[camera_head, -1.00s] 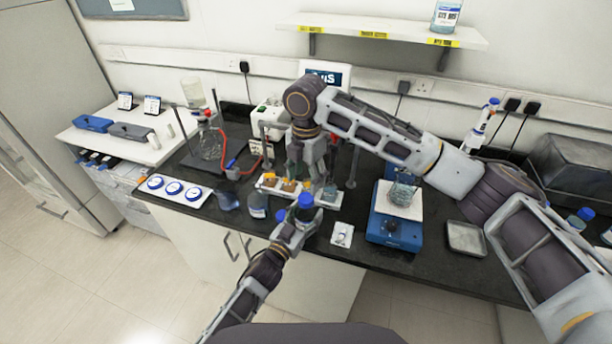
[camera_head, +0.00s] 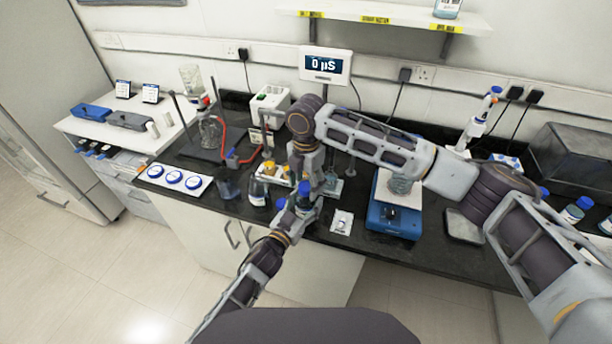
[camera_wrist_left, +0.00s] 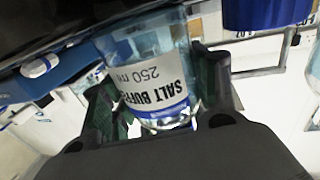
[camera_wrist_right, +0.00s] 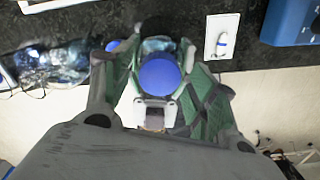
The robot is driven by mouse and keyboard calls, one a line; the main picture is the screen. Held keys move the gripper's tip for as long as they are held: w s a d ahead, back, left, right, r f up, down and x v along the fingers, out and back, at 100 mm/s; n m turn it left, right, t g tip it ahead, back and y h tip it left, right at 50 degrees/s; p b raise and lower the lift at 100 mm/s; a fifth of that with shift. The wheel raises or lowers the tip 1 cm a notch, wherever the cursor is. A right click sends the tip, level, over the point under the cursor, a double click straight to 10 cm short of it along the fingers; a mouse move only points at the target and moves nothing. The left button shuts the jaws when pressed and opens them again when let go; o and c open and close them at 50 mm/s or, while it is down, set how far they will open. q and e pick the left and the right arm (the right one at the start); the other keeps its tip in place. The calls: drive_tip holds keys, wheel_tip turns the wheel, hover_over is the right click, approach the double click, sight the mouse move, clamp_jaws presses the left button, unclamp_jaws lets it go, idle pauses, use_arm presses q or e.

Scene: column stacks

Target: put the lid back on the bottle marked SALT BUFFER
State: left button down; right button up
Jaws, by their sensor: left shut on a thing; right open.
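My left gripper (camera_head: 296,207) is shut on the clear SALT BUFFER bottle (camera_wrist_left: 150,75), whose label shows inverted in the left wrist view. It holds the bottle near the bench's front edge. A round blue lid (camera_wrist_right: 160,74) is at the top of the bottle and also shows in the head view (camera_head: 304,187). I cannot tell whether it is seated on the neck. My right gripper (camera_wrist_right: 147,85) is open, pointing down, with its green-padded fingers either side of the lid. The bottle neck is hidden.
A blue balance (camera_head: 390,222) with a beaker stands to the right, and a small white plate (camera_head: 342,222) lies nearer. Another bottle (camera_head: 259,192) stands left of the grippers. A white strip (camera_head: 153,172) with several blue-ringed discs is farther left. A display (camera_head: 325,66) stands behind.

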drive_tip(key=shift+f, duration=0.35)
drive_tip(key=c, duration=1.1)
drive_tip(key=m, duration=1.3)
drive_tip(key=shift+m, duration=0.4)
drive_tip(key=m, duration=0.4)
drive_tip(key=shift+a, duration=0.1)
drive_tip(key=m, duration=0.7)
drive_tip(key=o, duration=1.1)
